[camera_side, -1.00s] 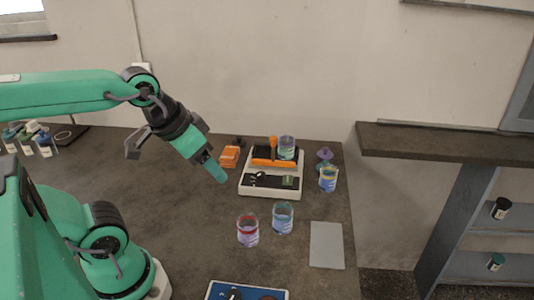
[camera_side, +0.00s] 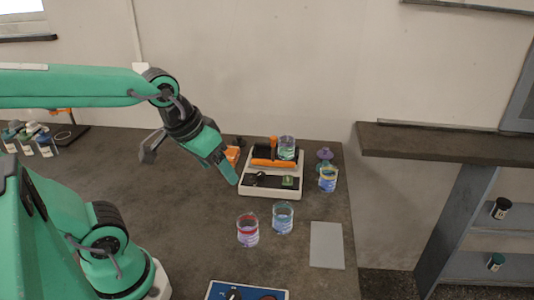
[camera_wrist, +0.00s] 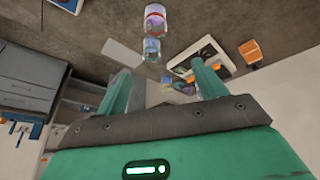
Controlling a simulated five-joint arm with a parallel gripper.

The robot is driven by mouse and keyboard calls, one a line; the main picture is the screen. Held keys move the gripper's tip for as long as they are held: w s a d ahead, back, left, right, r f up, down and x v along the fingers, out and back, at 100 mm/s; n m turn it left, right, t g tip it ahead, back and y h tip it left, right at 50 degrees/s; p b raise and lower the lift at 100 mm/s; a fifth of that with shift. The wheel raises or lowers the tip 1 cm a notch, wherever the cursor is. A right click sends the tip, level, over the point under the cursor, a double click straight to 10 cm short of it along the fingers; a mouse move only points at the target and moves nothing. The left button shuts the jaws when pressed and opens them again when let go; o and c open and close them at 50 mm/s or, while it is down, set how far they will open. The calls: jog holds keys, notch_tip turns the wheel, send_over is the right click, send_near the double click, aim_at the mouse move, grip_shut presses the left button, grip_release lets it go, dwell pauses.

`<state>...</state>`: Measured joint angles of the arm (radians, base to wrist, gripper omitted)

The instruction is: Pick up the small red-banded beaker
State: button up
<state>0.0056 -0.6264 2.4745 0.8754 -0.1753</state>
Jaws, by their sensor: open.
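The red-banded beaker (camera_side: 248,231) stands upright on the dark table, with purple-blue contents. It also shows near the top of the wrist view (camera_wrist: 155,20). A blue-banded beaker (camera_side: 283,218) stands just right of it, and it too is in the wrist view (camera_wrist: 152,49). My gripper (camera_side: 234,181) is open and empty, above the table and apart from the red-banded beaker, up and to its left in the side view. In the wrist view both green fingers of my gripper (camera_wrist: 163,79) are spread apart with nothing between them touching.
A white-based shaker (camera_side: 270,187) with an orange clamp stands behind the beakers, bearing a green-banded beaker (camera_side: 286,148). A yellow-banded beaker (camera_side: 328,180) and a purple item (camera_side: 324,156) are right of it. A grey pad (camera_side: 326,246) and a blue panel (camera_side: 246,291) lie nearer.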

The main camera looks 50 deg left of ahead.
jog(key=w+f+n+g, duration=0.2)
jog(key=w+f+n, duration=0.2)
jog(key=f+n, duration=0.15)
jog(key=n+g, duration=0.3)
jog(key=n, duration=0.3)
send_over(248, 231)
jog(key=w+a, duration=0.1)
jog(key=a, duration=0.1)
notch_tip(248, 231, down, 8)
jog(key=f, duration=0.1)
jog(key=shift+w+r+m, duration=0.15)
jog(key=shift+r+m, duration=0.1)
jog(key=shift+a+f, duration=0.1)
jog(key=shift+f, duration=0.05)
jog(key=shift+f, duration=1.15)
jog(key=shift+f, duration=2.6)
jog(key=shift+c, duration=0.2)
jog(key=c, duration=1.1)
